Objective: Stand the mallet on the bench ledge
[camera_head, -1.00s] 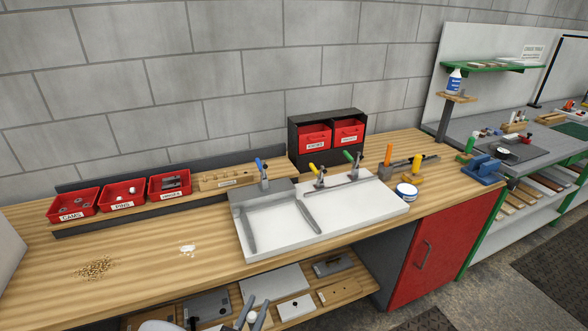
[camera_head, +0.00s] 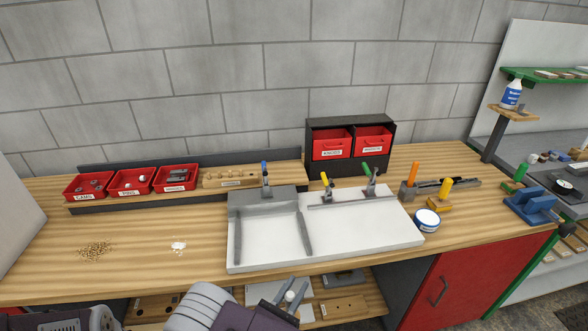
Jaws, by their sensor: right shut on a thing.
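My right gripper (camera_head: 289,292) is at the bottom centre, in front of the bench's front edge. It is shut on a pale rounded thing (camera_head: 290,296), of which only a small end shows between the fingers; I cannot tell whether this is the mallet. The raised wooden ledge (camera_head: 290,176) runs along the back of the bench, with red bins and a wooden peg block on it. An orange-handled tool (camera_head: 413,172) stands upright by a grey block at the right; I cannot tell what it is. My left gripper is out of view.
A white fixture board (camera_head: 270,245) with toggle clamps lies mid-bench. Red bins (camera_head: 131,181) fill the ledge's left part; a black drawer cabinet (camera_head: 350,122) stands behind. A round tin (camera_head: 427,221) and a blue vise (camera_head: 530,207) are at right. The bench's left front is mostly clear.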

